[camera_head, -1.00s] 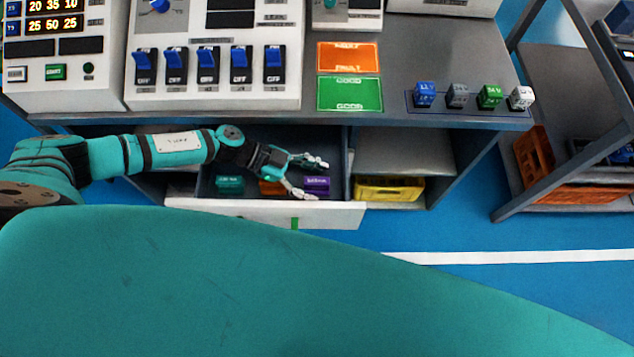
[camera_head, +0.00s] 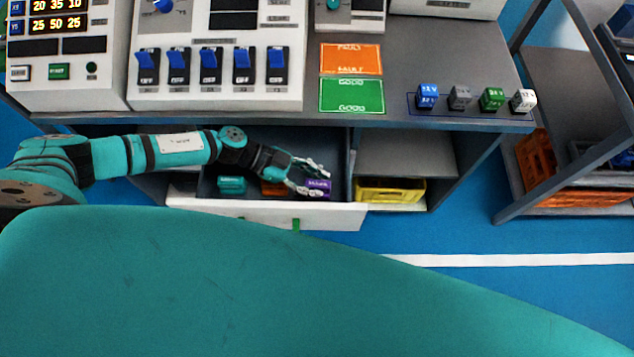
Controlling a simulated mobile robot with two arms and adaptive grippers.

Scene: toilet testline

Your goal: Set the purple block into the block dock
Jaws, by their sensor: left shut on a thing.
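The purple block (camera_head: 317,187) is in the open drawer (camera_head: 265,213), at the right end of its row. My left gripper (camera_head: 318,180) reaches into the drawer from the left and is shut on the purple block, with its fingers hiding part of it. A thin blue outline (camera_head: 415,112) on the grey bench top surrounds a row with a blue block (camera_head: 427,97), a grey block (camera_head: 459,97), a green block (camera_head: 492,99) and a white block (camera_head: 523,101); I cannot tell whether this is the block dock. My right gripper is not in view.
A yellow crate (camera_head: 391,191) sits on the shelf to the right. Orange and green mats (camera_head: 351,94) lie on the bench. The drawer front and bench edge border the gripper.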

